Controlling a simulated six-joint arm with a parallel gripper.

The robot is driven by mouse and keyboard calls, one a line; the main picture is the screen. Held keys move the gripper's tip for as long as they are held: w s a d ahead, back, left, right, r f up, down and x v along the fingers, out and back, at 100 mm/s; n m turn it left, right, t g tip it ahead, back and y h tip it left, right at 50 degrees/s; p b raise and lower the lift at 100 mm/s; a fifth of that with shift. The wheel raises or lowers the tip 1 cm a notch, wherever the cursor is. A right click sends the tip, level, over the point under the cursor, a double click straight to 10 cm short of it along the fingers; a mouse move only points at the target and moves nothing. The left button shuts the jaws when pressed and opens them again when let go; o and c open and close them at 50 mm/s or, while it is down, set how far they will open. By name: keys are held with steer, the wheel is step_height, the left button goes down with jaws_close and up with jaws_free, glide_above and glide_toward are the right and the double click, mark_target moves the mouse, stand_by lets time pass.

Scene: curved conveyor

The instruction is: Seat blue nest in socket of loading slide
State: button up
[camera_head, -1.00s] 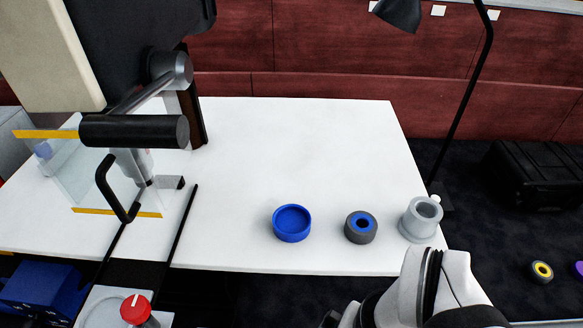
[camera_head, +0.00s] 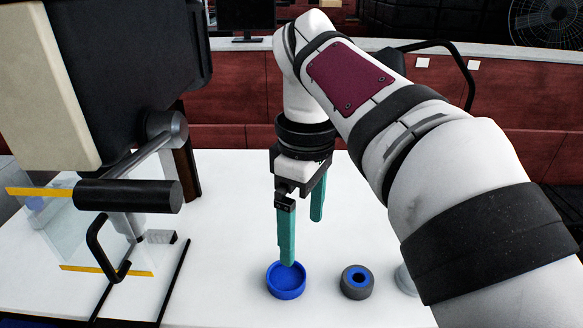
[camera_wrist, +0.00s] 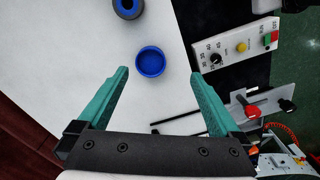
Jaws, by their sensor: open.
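The blue nest (camera_head: 286,283), a shallow round dish with a raised rim, lies open side up on the white table. It also shows in the wrist view (camera_wrist: 151,62), just beyond and between the fingertips. My gripper (camera_head: 301,240) has two green fingers pointing down, spread wide and empty. In the head view, one fingertip overlaps the nest's far rim in the picture; contact cannot be told. In the wrist view my gripper (camera_wrist: 160,75) is open with both fingers clear of the nest. I cannot clearly make out the loading slide's socket.
A grey ring with a blue centre (camera_head: 357,281) stands right of the nest. A pale grey cup (camera_head: 405,280) is partly hidden by my arm. A machine with a black handle (camera_head: 110,240) and clear guard stands left. A control box (camera_wrist: 235,48) shows in the wrist view.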

mark_target(287, 278)
steer(key=w+f+n, duration=0.1)
steer(key=f, duration=0.3)
steer(key=w+a+f+n, duration=0.1)
steer(key=f, duration=0.4)
steer(key=w+a+f+n, duration=0.1)
steer(key=f, duration=0.4)
steer(key=shift+a+f, duration=0.15)
steer(key=shift+a, duration=0.1)
steer(key=c, duration=1.1)
